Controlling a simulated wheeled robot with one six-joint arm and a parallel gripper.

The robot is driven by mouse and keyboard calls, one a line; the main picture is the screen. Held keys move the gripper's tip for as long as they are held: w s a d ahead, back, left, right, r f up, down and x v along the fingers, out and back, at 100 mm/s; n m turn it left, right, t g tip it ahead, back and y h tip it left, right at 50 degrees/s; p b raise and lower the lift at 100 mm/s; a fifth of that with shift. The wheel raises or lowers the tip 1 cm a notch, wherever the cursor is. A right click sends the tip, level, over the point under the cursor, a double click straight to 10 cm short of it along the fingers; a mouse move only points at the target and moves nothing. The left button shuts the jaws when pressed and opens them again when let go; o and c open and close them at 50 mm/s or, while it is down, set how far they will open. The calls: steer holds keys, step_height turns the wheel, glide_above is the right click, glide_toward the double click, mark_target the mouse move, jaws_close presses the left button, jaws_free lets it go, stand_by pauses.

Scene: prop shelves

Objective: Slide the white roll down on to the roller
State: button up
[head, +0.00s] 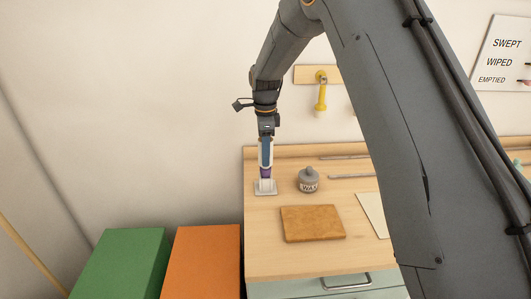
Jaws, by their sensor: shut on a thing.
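My gripper (266,172) points straight down over the far left corner of the wooden worktop. It is shut on the white roll (265,183), which is small and pale in the head view and shows just below the fingertips. The roll stands about upright over a pale square base (273,190), which seems to belong to the roller. The roller's upright part cannot be made out. I cannot tell whether the roll touches the base.
A grey pot marked WAX (309,180) stands close to the right. A brown board (313,223) lies nearer the front, with a pale sheet (373,214) beside it. Thin grey rods (352,176) lie behind. Green (120,262) and orange (203,262) blocks stand left of the worktop (290,263).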

mark_target(259, 140)
steer(key=shift+f, duration=0.75)
stand_by(1.2)
steer(key=o, duration=1.1)
step_height(259, 140, up, 8)
steer(key=b, duration=0.3)
